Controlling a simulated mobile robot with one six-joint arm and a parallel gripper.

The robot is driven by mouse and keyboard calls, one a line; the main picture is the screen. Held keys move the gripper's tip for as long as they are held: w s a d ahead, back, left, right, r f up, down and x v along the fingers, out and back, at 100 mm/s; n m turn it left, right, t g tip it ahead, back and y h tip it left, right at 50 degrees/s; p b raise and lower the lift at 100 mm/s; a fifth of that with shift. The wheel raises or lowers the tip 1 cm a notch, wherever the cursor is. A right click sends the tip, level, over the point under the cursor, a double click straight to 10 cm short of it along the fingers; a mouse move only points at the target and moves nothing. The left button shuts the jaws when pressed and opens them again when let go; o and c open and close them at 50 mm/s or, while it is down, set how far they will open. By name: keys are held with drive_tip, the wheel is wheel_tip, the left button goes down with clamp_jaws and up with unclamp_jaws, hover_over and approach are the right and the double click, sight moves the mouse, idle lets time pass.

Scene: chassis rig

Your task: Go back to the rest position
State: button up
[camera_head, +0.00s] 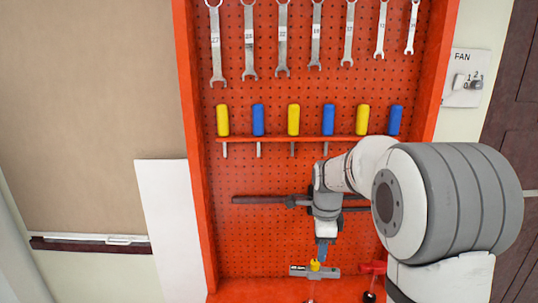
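My arm reaches in from the right in the head view, bends at the wrist and points down in front of the red pegboard (275,235). My gripper (322,255) is at the low end of the arm, near the bottom of the board. It is small and partly merged with the things around it, so I cannot tell whether its fingers are open or shut. A small yellow piece (315,265) and a grey bar (310,271) show right at its tip. I cannot tell whether the gripper touches them.
Several wrenches (282,40) hang at the top of the board. Yellow and blue handled screwdrivers (293,120) stand in a red rack. Dark long tools (260,200) lie across the board behind my wrist. A red handled tool (372,268) is at lower right. A fan switch (467,82) is on the wall.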

drive_tip(key=s+r+n+t, duration=0.1)
drive_tip(key=s+r+n, duration=0.1)
drive_tip(key=s+n, duration=0.7)
drive_tip(key=s+r+n+t, duration=0.1)
drive_tip(key=s+r+n, duration=0.1)
drive_tip(key=s+n, duration=0.8)
drive_tip(key=s, duration=0.6)
drive_tip(key=shift+r+t, duration=0.3)
drive_tip(key=shift+t, duration=0.1)
